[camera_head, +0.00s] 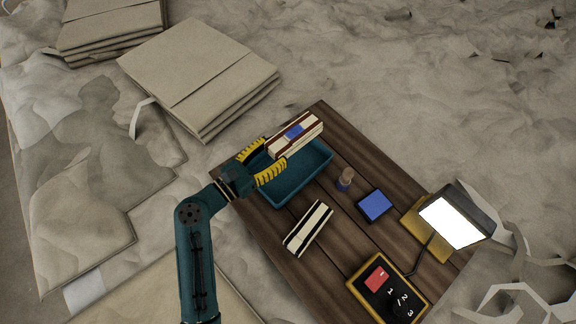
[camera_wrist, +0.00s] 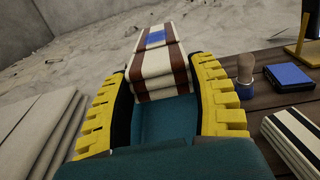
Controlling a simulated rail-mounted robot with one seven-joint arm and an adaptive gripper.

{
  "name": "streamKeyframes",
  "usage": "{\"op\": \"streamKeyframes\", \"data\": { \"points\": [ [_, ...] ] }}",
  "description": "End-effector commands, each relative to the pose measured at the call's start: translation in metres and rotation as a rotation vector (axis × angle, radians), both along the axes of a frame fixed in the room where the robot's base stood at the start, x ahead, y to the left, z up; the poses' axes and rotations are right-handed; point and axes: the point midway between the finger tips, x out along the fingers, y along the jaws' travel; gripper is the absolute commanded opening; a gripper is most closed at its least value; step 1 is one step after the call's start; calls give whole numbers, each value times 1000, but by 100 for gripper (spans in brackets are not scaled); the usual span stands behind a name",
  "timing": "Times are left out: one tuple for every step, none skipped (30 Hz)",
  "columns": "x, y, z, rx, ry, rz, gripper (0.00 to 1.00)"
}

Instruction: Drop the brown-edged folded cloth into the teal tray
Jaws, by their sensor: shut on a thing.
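The brown-edged folded cloth (camera_head: 294,134) is cream with brown stripes and a blue patch on top. It also shows between the yellow fingers in the wrist view (camera_wrist: 158,66). My gripper (camera_head: 268,159) is shut on its near end, with one finger on each side, and holds it over the far part of the teal tray (camera_head: 304,178). The gap between cloth and tray floor is hard to judge. The tray's left part is hidden by my gripper; its visible floor is bare. In the wrist view the tray (camera_wrist: 165,120) shows below the cloth.
A black-edged folded cloth (camera_head: 308,228) lies on the wooden board (camera_head: 335,262) in front of the tray. A stamp (camera_head: 345,179), a blue pad (camera_head: 375,205), a lamp (camera_head: 452,218) and a yellow device (camera_head: 388,290) stand to the right. Stacked beige sheets (camera_head: 198,70) lie behind left.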

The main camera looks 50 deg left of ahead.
Motion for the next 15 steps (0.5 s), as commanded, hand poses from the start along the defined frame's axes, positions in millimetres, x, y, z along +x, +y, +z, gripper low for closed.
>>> {"op": "streamKeyframes", "data": {
  "points": [
    [0, 0, -10, 0, -1, 0, 20],
    [0, 0, -14, 0, -1, 0, 20],
    [0, 0, -20, -1, -1, 0, 20],
    [0, 0, -25, -1, -1, 0, 20],
    [0, 0, -29, -1, -1, 0, 20],
    [0, 0, -35, 0, -1, 1, 20],
    [0, 0, -40, 0, -1, 1, 20],
    [0, 0, -43, 0, -1, 1, 20],
    [0, 0, -47, 1, -1, 1, 20],
    [1, 0, -50, 1, -2, 1, 20],
    [1, 0, -51, 1, -2, 1, 20],
    [1, 0, -52, 1, -2, 1, 20],
    [1, 0, -53, 1, -2, 1, 20],
    [1, 0, -53, 1, -2, 1, 20],
    [1, 0, -52, 1, -2, 1, 20]
  ]
}}
